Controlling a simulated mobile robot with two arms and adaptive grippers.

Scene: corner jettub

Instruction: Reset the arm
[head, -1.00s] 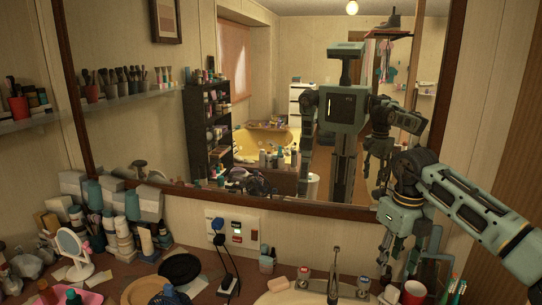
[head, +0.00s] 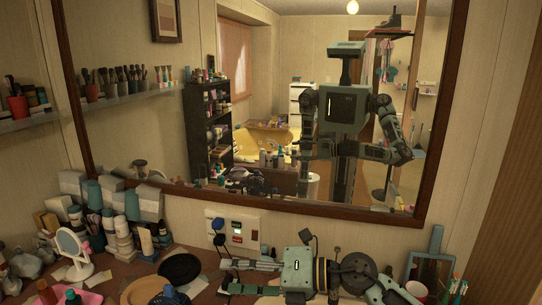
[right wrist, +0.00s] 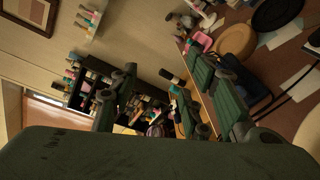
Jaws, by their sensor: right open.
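My right gripper (head: 226,276) is low in the head view, in front of the mirror and over the counter. It points left, its two fingers are apart and nothing is between them. My right arm lies folded across the lower right of the head view. In the right wrist view the fingers (right wrist: 155,105) are also spread, with the counter and shelves beyond them. My left gripper is not directly in view. The mirror (head: 428,190) shows my body with the right arm bent in front of it.
The sink area at bottom centre is mostly hidden by my right arm. A round black dish (head: 180,268), a small white mirror (head: 73,250) and several bottles crowd the counter's left.

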